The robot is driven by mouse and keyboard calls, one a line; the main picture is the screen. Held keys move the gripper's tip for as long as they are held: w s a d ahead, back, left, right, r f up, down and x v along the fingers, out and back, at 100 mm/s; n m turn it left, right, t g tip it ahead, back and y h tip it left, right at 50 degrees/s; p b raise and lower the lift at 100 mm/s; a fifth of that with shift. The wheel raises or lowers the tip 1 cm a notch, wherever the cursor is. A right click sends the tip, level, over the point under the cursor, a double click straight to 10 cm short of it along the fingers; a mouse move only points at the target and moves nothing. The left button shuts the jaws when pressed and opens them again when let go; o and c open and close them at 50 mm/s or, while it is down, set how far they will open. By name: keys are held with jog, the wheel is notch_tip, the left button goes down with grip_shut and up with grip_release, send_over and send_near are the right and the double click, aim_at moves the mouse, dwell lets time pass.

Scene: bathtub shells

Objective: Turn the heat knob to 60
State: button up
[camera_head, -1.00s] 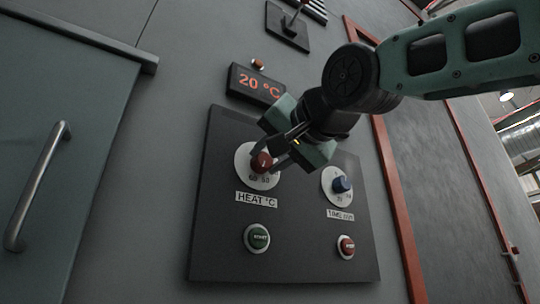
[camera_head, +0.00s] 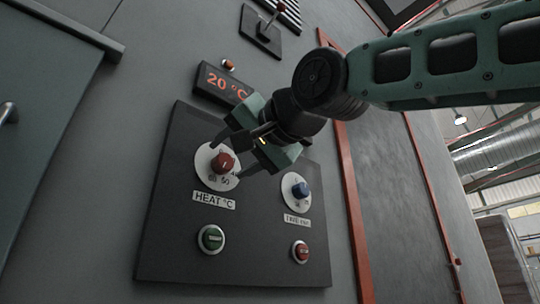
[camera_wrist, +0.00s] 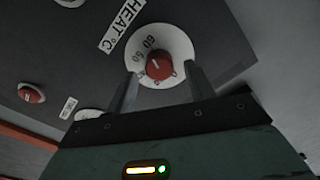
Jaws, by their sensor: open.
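The red heat knob (camera_head: 223,163) sits on a white round dial above the "HEAT °C" label on the dark panel (camera_head: 165,245). In the wrist view the knob (camera_wrist: 159,66) has a pale pointer mark, and the numbers 60 and 50 (camera_wrist: 143,47) show on the dial. I cannot read exactly which number the mark points at. My gripper (camera_head: 229,157) is open, its fingers spread on either side of the dial. In the wrist view the gripper's fingertips (camera_wrist: 160,80) stand to the left and right of the knob, clear of it.
A display (camera_head: 222,85) above the panel reads 20 °C. A lever (camera_head: 267,25) is above, and a cabinet door (camera_head: 40,100) at the left.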

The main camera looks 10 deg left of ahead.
jog(key=b+v, duration=0.5)
jog(key=v, duration=1.1)
jog(key=shift+s, duration=0.15)
jog(key=shift+d, duration=0.1)
jog(key=w+a+f+n+g+h+p, duration=0.1)
jog(key=w+a+f+h, duration=0.15)
jog(key=f, duration=0.55)
jog(key=w+a+f+g+h+p, duration=0.15)
jog(key=w+f, duration=0.25)
jog(key=f, duration=0.4)
notch_tip(320, 180, down, 18)
jog(key=d+n+g+h+p, duration=0.1)
jog(key=d+g+h+p, duration=0.1)
jog(key=d+g+h, duration=0.15)
jog(key=s+d+f+n+g+h+p, duration=0.1)
jog(key=s+d+f+g+h+p, duration=0.1)
jog(key=s+d+f, duration=0.45)
jog(key=s+d+f+n+g+h+p, duration=0.15)
jog(key=d+f, duration=0.25)
jog(key=f, duration=0.5)
jog(key=s+d+f+g+h+p, duration=0.1)
jog(key=s+d+f+g+h, duration=0.1)
jog(key=s+d+f, duration=0.45)
notch_tip(320, 180, up, 36)
jog(key=w+a+p, duration=0.2)
jog(key=p, duration=3.5)
jog(key=shift+r, duration=0.15)
